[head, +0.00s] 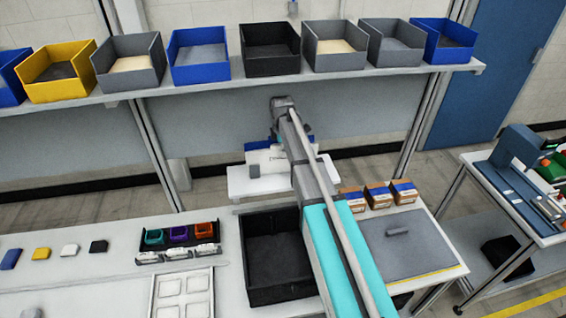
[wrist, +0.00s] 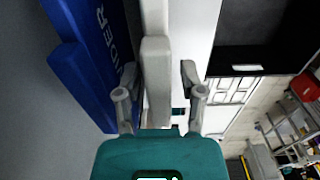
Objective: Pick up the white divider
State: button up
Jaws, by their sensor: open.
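The white divider (wrist: 156,62) appears as a pale upright bar between the two fingers of my gripper (wrist: 158,84) in the wrist view. The fingers are open, one on each side of it, with visible gaps. A blue divider (wrist: 85,55) with white lettering stands just left of the left finger. In the head view, the white divider (head: 268,160) shows as a white lettered panel at a white ledge (head: 245,184), with blue (head: 258,146) behind it. My arm hides the gripper and part of the panel there.
A black bin (head: 255,293) stands on the bench below the ledge. Small boxes (head: 378,196) sit right of my arm. A shelf (head: 110,98) with several coloured bins runs above. A white tray (head: 158,297) and small coloured blocks (head: 41,253) lie at left.

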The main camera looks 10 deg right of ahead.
jog(key=shift+f, duration=0.5)
grip_shut()
dwell(0.3)
